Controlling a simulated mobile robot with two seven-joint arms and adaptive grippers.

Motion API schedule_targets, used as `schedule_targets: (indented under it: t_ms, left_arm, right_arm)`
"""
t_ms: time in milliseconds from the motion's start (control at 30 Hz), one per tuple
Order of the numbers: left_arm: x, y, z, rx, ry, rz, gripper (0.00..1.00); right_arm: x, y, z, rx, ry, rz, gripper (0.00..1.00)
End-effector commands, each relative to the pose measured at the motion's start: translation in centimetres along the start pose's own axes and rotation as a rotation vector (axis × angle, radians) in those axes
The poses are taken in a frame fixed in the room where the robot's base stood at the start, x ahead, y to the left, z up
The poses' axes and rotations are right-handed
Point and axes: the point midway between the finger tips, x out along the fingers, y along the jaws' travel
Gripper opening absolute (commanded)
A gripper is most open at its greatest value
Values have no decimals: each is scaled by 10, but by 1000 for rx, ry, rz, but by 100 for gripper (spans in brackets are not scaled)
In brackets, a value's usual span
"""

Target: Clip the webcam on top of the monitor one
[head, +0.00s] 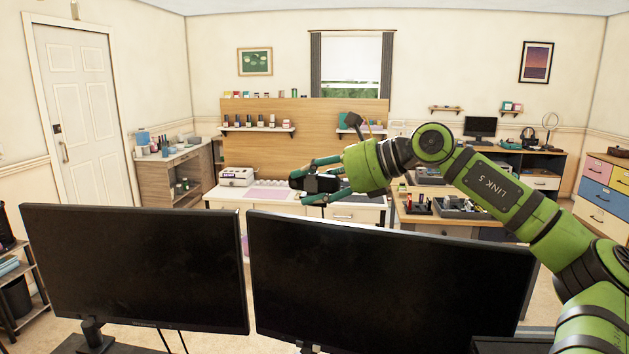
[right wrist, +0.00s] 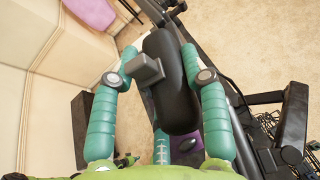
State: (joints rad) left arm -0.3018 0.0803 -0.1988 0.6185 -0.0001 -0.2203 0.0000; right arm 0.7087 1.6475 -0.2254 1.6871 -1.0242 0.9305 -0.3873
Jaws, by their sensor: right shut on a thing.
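Two black monitors stand side by side in the front of the head view, the left monitor (head: 135,265) and the right monitor (head: 385,285). No label shows which is monitor one. My right gripper (head: 306,183) is shut on the webcam (head: 322,184), above and apart from the right monitor's top edge in the picture, near its left part. In the right wrist view the webcam (right wrist: 168,95) is a black rounded body with a grey block, between the teal fingers. A dark edge, seemingly a monitor's, runs diagonally behind it. My left gripper is not in view.
Behind the monitors stand a white table (head: 270,202) and a wooden desk (head: 435,215) with trays. A wooden panel with shelves of bottles stands at the back. A small rack (head: 12,290) is at the far left. The air above the left monitor is clear.

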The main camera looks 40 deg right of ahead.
Motion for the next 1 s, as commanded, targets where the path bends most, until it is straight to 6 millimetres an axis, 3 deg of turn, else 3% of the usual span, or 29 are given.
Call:
schedule_targets:
  t_ms: [500,967,1000]
  left_arm:
    - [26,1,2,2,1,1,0]
    - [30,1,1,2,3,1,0]
    - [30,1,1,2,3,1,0]
  right_arm:
    - [16,-4,-29,-1,-1,3,8]
    - [18,-5,-33,-2,-1,4,8]
    - [18,-5,-33,-2,-1,5,54]
